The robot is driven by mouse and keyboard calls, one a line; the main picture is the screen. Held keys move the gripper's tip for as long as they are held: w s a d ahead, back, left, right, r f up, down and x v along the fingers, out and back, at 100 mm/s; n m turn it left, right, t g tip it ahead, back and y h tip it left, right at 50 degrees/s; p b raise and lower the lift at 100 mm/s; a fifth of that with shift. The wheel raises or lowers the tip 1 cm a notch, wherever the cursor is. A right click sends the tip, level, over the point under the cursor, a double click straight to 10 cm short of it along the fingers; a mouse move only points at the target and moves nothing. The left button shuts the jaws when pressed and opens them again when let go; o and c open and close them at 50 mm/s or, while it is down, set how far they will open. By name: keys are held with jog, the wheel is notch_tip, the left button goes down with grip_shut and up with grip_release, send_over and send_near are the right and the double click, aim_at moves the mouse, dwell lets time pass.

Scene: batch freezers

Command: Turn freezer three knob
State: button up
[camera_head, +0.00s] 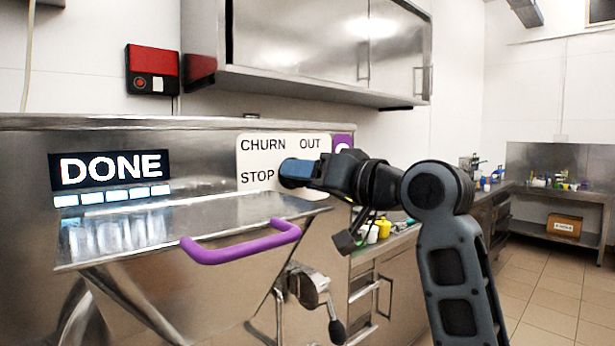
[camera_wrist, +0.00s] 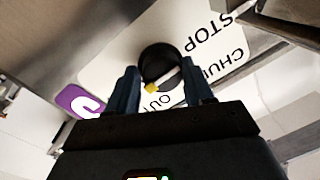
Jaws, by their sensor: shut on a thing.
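The black round knob (camera_wrist: 158,62) sits on a white label plate (camera_head: 262,150) with the words CHURN, OUT and STOP. It has a white bar with a yellow tip, and in the wrist view the tip lies on the side near OUT. My gripper (camera_head: 297,172) reaches the plate from the right, and its blue fingers are shut on the knob, one on each side in the wrist view (camera_wrist: 160,82). In the head view my gripper hides most of the knob. A purple label (camera_head: 342,143) at the plate's right is partly covered, so its number is unclear.
The freezer's lit display (camera_head: 112,169) reads DONE. A purple handle (camera_head: 240,243) juts out below my gripper, and a spout with a black-handled lever (camera_head: 312,290) is lower down. A steel cabinet (camera_head: 300,45) hangs above. Open floor (camera_head: 550,300) lies at right.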

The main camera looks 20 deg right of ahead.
jog(key=shift+a+n, duration=0.2)
jog(key=shift+n, duration=0.2)
jog(key=n+b, duration=0.2)
jog(key=n, duration=0.4)
jog(key=n+h+b, duration=0.1)
jog(key=n+b, duration=0.1)
jog(key=n, duration=0.4)
jog(key=shift+a+g, duration=0.1)
jog(key=shift+g, duration=0.2)
jog(key=n+b, duration=0.2)
jog(key=n, duration=0.2)
jog(key=shift+n+h, duration=0.3)
jog(key=shift+h, duration=0.1)
jog(key=shift+f+n+t+h+b, duration=0.1)
jog(key=shift+n+t+h+b, duration=0.25)
jog(key=shift+n+b, duration=2.6)
jog(key=shift+n+t+h+b, duration=0.35)
jog(key=shift+n+b, duration=0.3)
jog(key=shift+n, duration=4.5)
